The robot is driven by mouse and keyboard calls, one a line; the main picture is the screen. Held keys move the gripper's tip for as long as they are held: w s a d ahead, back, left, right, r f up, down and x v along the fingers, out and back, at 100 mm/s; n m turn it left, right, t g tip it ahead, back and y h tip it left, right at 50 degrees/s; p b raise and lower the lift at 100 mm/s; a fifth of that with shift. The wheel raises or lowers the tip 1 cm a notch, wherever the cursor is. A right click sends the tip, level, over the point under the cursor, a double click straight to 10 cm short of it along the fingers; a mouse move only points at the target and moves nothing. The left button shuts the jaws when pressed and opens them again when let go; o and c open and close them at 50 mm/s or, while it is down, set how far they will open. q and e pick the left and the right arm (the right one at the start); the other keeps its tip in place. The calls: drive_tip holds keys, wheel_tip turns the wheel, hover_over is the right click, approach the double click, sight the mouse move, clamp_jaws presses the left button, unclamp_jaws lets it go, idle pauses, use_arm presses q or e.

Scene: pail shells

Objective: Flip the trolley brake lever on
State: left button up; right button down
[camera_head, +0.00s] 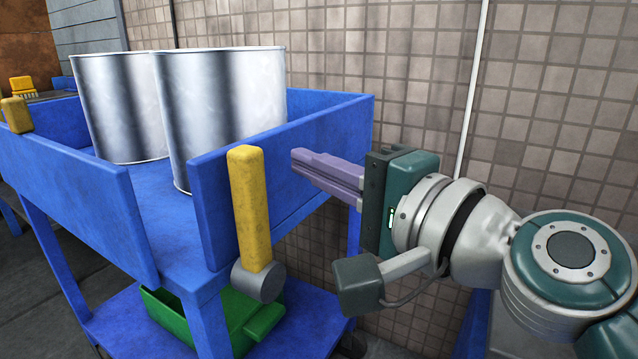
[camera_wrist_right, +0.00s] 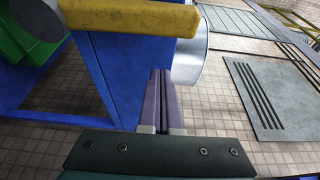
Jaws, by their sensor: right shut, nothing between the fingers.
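The brake lever is a yellow bar (camera_head: 249,200) on a grey round pivot (camera_head: 258,281) at the near corner of the blue trolley (camera_head: 300,165). It stands nearly upright, its top end up. In the right wrist view the yellow lever (camera_wrist_right: 130,17) crosses the top, with the grey pivot at the upper left. My right gripper (camera_head: 296,160) is shut and empty, to the right of the lever and apart from it in the head view. Its lilac fingers (camera_wrist_right: 165,78) lie together in the wrist view, pointing toward the lever's free end. My left gripper is not in view.
Two shiny metal pail shells (camera_head: 225,110) stand on the trolley's top deck behind its blue side walls. A green bin (camera_head: 215,318) sits on the lower shelf. A tiled wall (camera_head: 560,90) with a white pipe (camera_head: 470,90) stands behind. Another yellow part (camera_head: 17,114) is at the far left.

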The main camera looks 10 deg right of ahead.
sight(267, 181)
use_arm(q)
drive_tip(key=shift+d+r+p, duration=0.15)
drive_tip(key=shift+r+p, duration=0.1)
drive_tip(key=shift+p, duration=0.15)
use_arm(e)
drive_tip(key=s+a, duration=0.2)
drive_tip(key=a, duration=0.1)
drive_tip(key=shift+s, duration=0.15)
drive_tip(key=shift+s+a+f+n+b, duration=0.15)
drive_tip(key=shift+s+a+n+b, duration=0.25)
drive_tip(key=shift+s+n+b, duration=0.45)
drive_tip(key=n+b, duration=0.1)
drive_tip(key=s+a+n+b, duration=0.1)
drive_tip(key=s+a+n+t+y+b, duration=0.1)
drive_tip(key=shift+s+f, duration=0.2)
drive_tip(key=shift+f, duration=0.05)
use_arm(q)
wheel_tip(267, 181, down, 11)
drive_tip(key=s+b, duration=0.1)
drive_tip(key=b, duration=0.5)
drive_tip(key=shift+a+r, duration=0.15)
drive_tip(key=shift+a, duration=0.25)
use_arm(e)
drive_tip(key=s+a+f+n+y, duration=0.3)
drive_tip(key=s+n, duration=0.1)
drive_tip(key=n, duration=0.5)
drive_tip(key=shift+s+a+f+g+y, duration=0.25)
drive_tip(key=shift+s+a+g+y, duration=0.05)
drive_tip(key=shift+s+y, duration=0.1)
